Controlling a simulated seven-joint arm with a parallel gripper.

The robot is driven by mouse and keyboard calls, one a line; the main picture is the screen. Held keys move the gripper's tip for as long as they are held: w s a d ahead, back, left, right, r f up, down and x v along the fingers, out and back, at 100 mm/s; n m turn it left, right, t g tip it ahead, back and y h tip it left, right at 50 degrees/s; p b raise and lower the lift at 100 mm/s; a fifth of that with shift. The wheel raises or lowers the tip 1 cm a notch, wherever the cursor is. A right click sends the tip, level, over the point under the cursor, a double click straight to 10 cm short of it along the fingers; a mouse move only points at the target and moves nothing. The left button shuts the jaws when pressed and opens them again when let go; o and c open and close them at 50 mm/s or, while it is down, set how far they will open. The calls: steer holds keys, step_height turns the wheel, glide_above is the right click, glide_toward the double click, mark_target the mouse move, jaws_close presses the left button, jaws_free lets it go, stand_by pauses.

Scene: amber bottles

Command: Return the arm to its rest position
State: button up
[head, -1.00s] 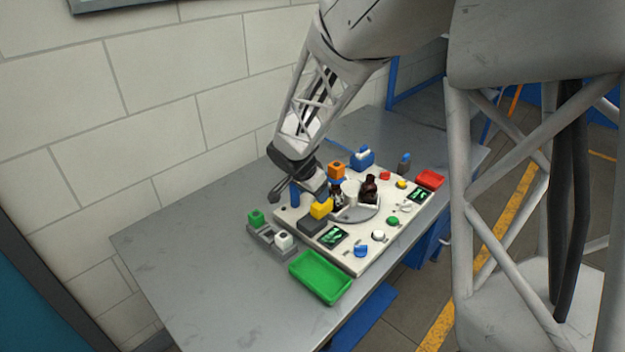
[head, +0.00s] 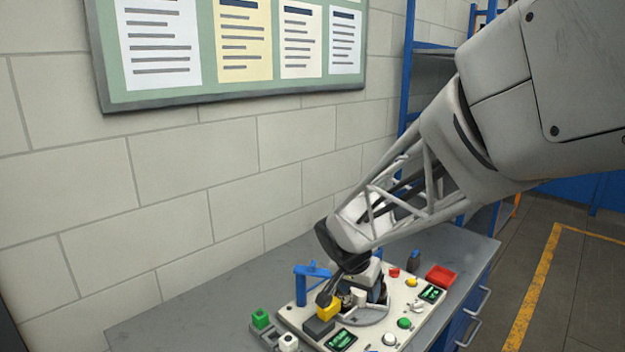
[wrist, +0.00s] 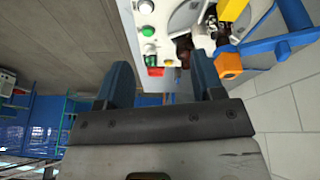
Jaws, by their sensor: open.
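My gripper (head: 345,284) is over the back left part of the pale board (head: 392,328), near the yellow block (head: 328,311). In the wrist view its two fingers (wrist: 162,84) are spread wide, with nothing held between them. A dark amber bottle (wrist: 184,50) shows in the wrist view beyond the right finger, partly hidden by it. In the head view my gripper covers most of the area of the bottles and the round grey plate (head: 372,316).
A blue post with an arm (head: 301,288) stands at the board's back left, close to my gripper. An orange block (wrist: 228,63) shows in the wrist view. A red tray (head: 441,276) lies at the right. The wall stands behind the table (head: 190,326).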

steer(key=s+d+r+n+y, duration=0.1)
steer(key=s+d+r+n, duration=0.1)
steer(key=s, duration=0.6)
steer(key=s+d+r+n, duration=0.2)
steer(key=s+d+r, duration=0.1)
steer(key=s, duration=0.6)
steer(key=s+d+r+n+y, duration=0.1)
steer(key=s+d+r+n, duration=0.1)
steer(key=s, duration=0.7)
steer(key=shift+s+d+r+y, duration=0.2)
steer(key=shift+d+y, duration=0.1)
steer(key=shift+d, duration=0.2)
